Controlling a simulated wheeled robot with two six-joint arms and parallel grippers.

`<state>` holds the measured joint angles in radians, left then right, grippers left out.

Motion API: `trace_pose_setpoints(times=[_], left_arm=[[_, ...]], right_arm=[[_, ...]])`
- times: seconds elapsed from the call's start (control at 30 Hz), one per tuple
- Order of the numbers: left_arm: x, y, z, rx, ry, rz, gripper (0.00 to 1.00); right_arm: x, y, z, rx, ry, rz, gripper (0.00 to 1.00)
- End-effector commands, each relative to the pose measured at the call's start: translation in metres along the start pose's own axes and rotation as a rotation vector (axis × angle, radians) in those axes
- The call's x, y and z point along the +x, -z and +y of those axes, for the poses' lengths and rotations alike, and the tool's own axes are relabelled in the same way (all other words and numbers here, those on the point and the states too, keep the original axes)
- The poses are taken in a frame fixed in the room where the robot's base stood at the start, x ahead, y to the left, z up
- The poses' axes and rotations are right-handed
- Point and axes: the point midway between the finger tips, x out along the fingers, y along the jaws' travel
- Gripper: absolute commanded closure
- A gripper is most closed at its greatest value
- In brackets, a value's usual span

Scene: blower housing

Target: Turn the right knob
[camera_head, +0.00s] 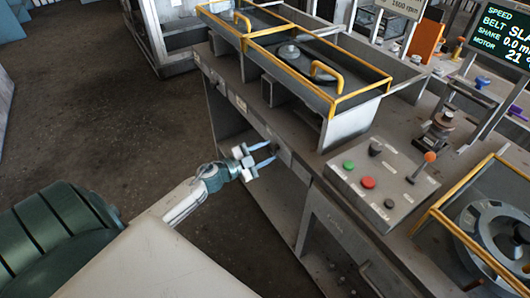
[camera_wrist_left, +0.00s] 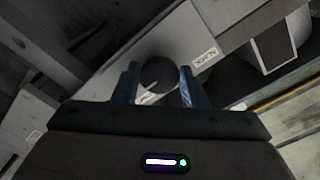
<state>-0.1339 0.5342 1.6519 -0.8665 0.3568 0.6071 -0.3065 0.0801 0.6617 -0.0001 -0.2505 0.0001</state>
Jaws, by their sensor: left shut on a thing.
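My left gripper (camera_head: 268,154) reaches in from the left to the front face of the grey workbench, below the yellow-framed case. In the left wrist view its two blue fingers (camera_wrist_left: 160,85) stand on either side of a dark round knob (camera_wrist_left: 160,72), and the gripper is shut on it. A small white label (camera_wrist_left: 205,57) is on the panel to the right of the knob. In the head view the knob is too small and dark to make out clearly. How far it is turned cannot be told. My right gripper is not in view.
A control box (camera_head: 383,186) with green and red buttons and an orange-tipped lever stands on the bench. A yellow-framed case (camera_head: 335,106) with handles overhangs above my gripper. A blower housing (camera_head: 500,230) sits at the right. The floor (camera_head: 100,110) at left is clear.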

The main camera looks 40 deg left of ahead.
Motion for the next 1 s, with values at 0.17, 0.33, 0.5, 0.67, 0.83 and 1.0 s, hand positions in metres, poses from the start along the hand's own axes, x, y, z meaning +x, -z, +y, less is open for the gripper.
trace_pose_setpoints(times=[0.17, 0.33, 0.5, 0.67, 0.83, 1.0], left_arm=[[-0.0001, 0.0001, 0.0002, 0.084, -0.001, 0.001, 0.84], [-0.0002, 0.0, 0.0, 0.13, -0.001, 0.001, 0.84], [-0.0002, 0.0001, -0.0001, 0.147, -0.001, 0.0, 0.84], [-0.0003, 0.0, 0.0, 0.148, -0.001, 0.0, 0.84], [-0.0003, -0.0001, 0.0, 0.147, -0.001, 0.0, 0.84], [-0.0003, -0.0001, -0.0001, 0.147, -0.001, 0.0, 0.4]], right_arm=[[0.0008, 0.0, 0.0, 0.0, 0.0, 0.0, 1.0], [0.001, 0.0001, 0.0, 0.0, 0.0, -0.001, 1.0], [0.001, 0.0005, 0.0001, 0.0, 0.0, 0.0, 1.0], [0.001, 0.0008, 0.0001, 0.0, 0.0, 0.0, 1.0], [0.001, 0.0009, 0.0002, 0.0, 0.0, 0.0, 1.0], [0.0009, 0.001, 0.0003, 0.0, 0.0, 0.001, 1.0]])
